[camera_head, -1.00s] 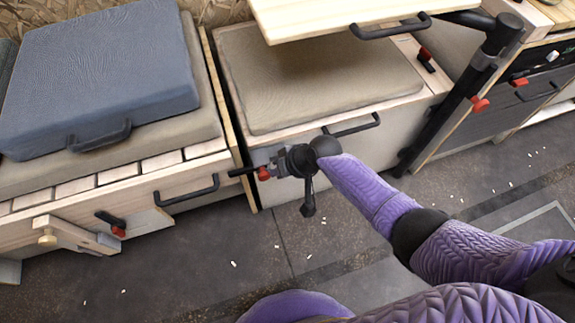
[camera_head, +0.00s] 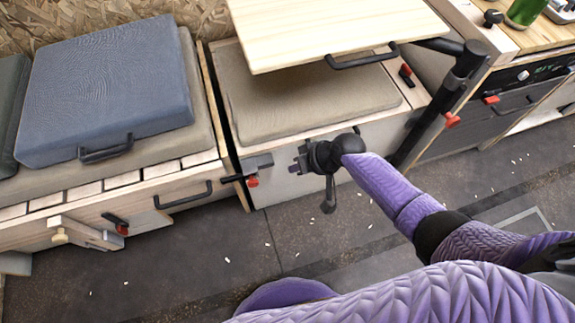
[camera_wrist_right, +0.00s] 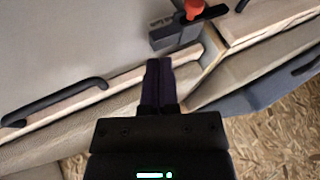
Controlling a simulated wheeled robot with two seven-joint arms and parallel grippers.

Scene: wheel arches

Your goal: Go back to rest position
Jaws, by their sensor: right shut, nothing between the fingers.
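My right gripper (camera_head: 300,160) is in front of the middle bench in the head view, at the end of my purple arm. It is shut and empty, apart from the red-knobbed latch (camera_head: 250,180) to its left. In the right wrist view its fingers (camera_wrist_right: 158,70) are together with nothing between them. The latch's red knob also shows in the wrist view (camera_wrist_right: 193,8), beyond the fingertips. My left gripper is not in view.
A wooden tabletop (camera_head: 325,30) on a black post (camera_head: 455,95) overhangs the beige cushion (camera_head: 300,105). A kitchen unit (camera_head: 500,100) stands right. Speckled floor (camera_head: 230,250) is open in front.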

